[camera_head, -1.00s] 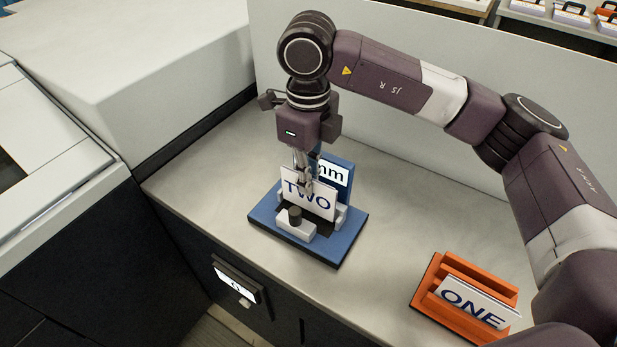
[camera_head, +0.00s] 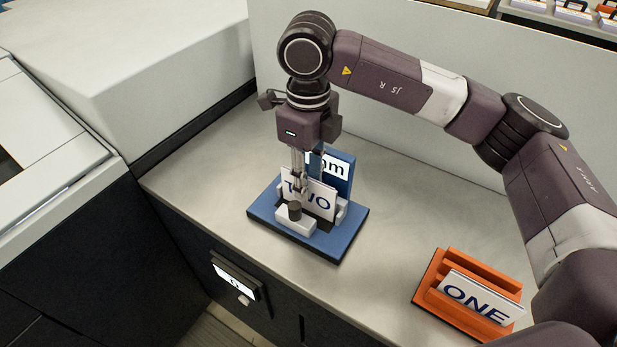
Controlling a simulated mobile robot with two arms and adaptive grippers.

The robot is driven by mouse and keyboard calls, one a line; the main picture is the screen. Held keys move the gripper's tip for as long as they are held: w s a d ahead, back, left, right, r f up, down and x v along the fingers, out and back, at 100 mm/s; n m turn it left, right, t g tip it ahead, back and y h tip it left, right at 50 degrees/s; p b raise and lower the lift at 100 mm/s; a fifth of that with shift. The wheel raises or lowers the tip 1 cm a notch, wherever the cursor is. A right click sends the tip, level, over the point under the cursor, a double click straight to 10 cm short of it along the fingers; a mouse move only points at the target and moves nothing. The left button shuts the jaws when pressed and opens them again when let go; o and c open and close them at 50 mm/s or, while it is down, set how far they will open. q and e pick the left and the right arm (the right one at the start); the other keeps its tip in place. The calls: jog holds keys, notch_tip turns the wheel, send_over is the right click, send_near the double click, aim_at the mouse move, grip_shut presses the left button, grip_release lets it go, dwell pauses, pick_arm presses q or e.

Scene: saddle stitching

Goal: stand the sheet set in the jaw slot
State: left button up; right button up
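The sheet set, a white card lettered "TWO" (camera_head: 321,203), stands upright in the blue jig (camera_head: 345,236), between its pale side blocks and in front of its upright blue back plate (camera_head: 342,168). My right gripper (camera_head: 305,186) is above and around the card's upper edge. Its near finger hangs in front of the card and covers part of the lettering. The fingers look spread, with blue showing between them. The far fingertip and the card's lower edge in the slot are hidden. My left gripper is out of view.
An orange holder (camera_head: 439,258) with a card lettered "ONE" (camera_head: 478,297) stands at the right front of the grey counter (camera_head: 225,165). A low wall runs behind. A large grey machine is at the left. The counter between jig and holder is clear.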

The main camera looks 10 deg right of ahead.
jog(key=shift+r, duration=0.1)
notch_tip(320, 180, up, 12)
dwell(0.5)
dwell(0.4)
